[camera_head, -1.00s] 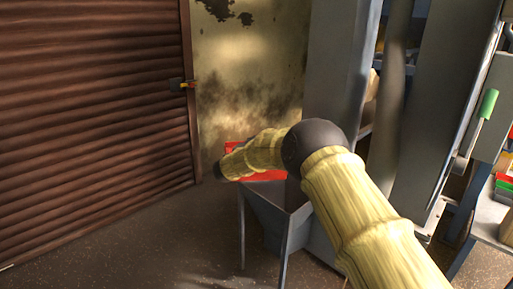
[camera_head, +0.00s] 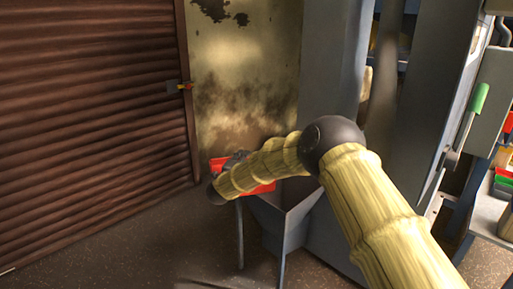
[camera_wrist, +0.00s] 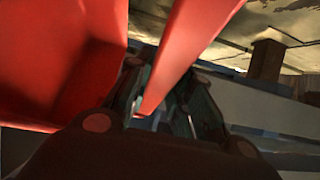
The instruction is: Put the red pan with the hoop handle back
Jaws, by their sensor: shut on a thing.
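The red pan (camera_head: 219,163) shows in the head view beyond my forearm, above the grey hopper (camera_head: 287,222); my arm hides much of it. In the wrist view the red pan (camera_wrist: 55,65) fills the upper left, and its red hoop handle (camera_wrist: 190,45) runs down between the fingers. My gripper (camera_wrist: 160,112) is shut on this handle. In the head view my gripper (camera_head: 237,158) is small and dark beside the pan, and its fingers cannot be made out. I cannot tell whether the pan touches the hopper.
A brown slatted shutter (camera_head: 85,120) stands at the left, next to a stained wall (camera_head: 240,90). A grey column (camera_head: 332,75) and a machine housing (camera_head: 435,100) with a green-handled lever (camera_head: 479,98) stand on the right. The floor (camera_head: 130,245) at front left is clear.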

